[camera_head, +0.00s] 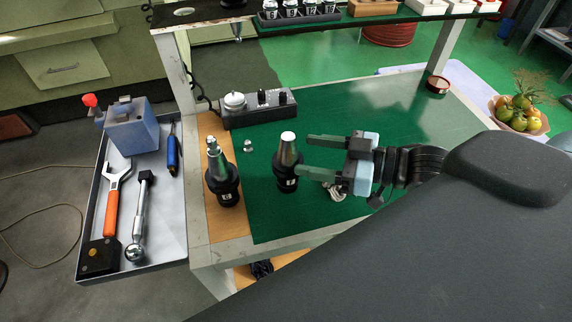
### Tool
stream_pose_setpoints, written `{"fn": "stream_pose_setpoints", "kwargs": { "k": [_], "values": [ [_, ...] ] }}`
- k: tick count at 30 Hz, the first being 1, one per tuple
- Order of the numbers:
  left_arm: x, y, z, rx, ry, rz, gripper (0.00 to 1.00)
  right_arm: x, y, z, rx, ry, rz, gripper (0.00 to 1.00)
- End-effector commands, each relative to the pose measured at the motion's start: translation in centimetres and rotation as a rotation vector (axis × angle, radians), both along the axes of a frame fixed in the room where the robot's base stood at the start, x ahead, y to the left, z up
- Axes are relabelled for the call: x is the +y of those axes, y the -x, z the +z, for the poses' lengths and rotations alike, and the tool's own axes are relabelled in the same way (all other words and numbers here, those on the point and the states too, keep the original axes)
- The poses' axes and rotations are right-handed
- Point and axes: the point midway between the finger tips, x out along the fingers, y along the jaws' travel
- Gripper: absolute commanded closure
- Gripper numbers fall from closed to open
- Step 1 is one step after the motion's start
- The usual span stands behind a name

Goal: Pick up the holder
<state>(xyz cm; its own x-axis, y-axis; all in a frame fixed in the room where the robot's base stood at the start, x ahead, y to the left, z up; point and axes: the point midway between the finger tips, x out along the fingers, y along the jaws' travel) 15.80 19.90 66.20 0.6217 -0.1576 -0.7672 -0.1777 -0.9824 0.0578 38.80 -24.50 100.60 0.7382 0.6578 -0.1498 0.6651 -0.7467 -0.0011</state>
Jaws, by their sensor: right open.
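A tool holder with a black base and a silver cone (288,165) stands upright on the green mat. A second, similar holder (222,178) stands upright to its left on the wooden strip. My right gripper (305,155) comes in from the right with its two green-grey fingers apart and nothing between them. Its fingertips point left and end just right of the holder on the mat. The nearer fingertip overlaps that holder's right edge in the picture; I cannot tell whether they touch. My left gripper is not in view.
A black control box with knobs (258,107) stands behind the holders. A grey tray (181,240) at left carries a wrench, a ratchet, a screwdriver and a blue block. An upper shelf (210,11) holds more holders. The mat's right side is mostly clear, with a red tin (437,85).

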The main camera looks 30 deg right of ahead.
Motion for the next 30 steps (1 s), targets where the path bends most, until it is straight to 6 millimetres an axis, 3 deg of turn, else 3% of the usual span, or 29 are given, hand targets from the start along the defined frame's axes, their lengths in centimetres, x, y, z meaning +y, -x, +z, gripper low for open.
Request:
{"fn": "stream_pose_setpoints", "kwargs": {
  "k": [13,30],
  "values": [
    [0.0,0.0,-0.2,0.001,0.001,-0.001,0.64,0.5,-0.6,-0.1,-0.002,-0.001,0.000,0.40],
    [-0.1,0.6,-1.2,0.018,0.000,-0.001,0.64,2.8,-3.6,-0.6,-0.003,-0.002,-0.002,0.40]
  ]
}}
